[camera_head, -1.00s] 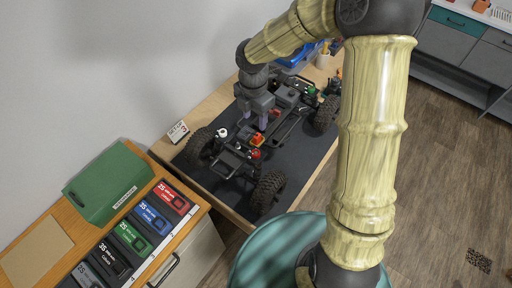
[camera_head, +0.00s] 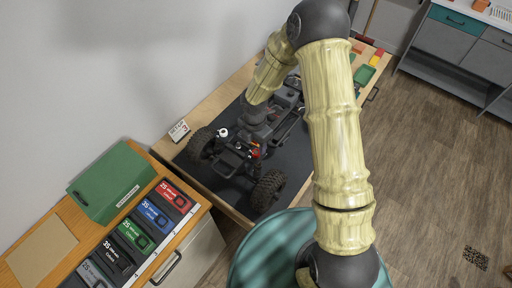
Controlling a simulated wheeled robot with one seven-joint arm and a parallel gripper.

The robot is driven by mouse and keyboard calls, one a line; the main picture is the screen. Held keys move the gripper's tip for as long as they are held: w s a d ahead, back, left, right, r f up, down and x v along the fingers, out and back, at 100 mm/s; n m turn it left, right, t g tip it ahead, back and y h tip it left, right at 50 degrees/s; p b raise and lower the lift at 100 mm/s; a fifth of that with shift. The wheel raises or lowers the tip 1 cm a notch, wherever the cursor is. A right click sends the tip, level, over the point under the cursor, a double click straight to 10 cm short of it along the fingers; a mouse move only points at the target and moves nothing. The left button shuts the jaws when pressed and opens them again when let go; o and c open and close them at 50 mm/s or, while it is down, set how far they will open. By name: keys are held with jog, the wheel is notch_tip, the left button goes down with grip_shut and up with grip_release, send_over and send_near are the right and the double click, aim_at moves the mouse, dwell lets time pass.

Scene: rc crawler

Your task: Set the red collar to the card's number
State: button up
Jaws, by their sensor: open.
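The crawler chassis (camera_head: 235,158) stands on a dark mat on the wooden bench, with its big black tyres showing on the near side. A small red part (camera_head: 255,153), which looks like the red collar, shows at its near end. Its setting cannot be read. The white setup card (camera_head: 180,131) stands at the bench's left edge and appears to read 3.
A green case (camera_head: 111,182) and a row of labelled boxes, red (camera_head: 174,195), blue (camera_head: 154,216), green (camera_head: 136,236) and dark ones, lie on the left cabinet. A teal round surface (camera_head: 262,250) is in front. Coloured blocks (camera_head: 374,60) lie at the bench's far end.

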aim_at(256, 152)
jog(key=shift+f+p, duration=0.35)
jog(key=shift+f, duration=1.7)
jog(key=c, duration=1)
jog(key=shift+o, duration=0.2)
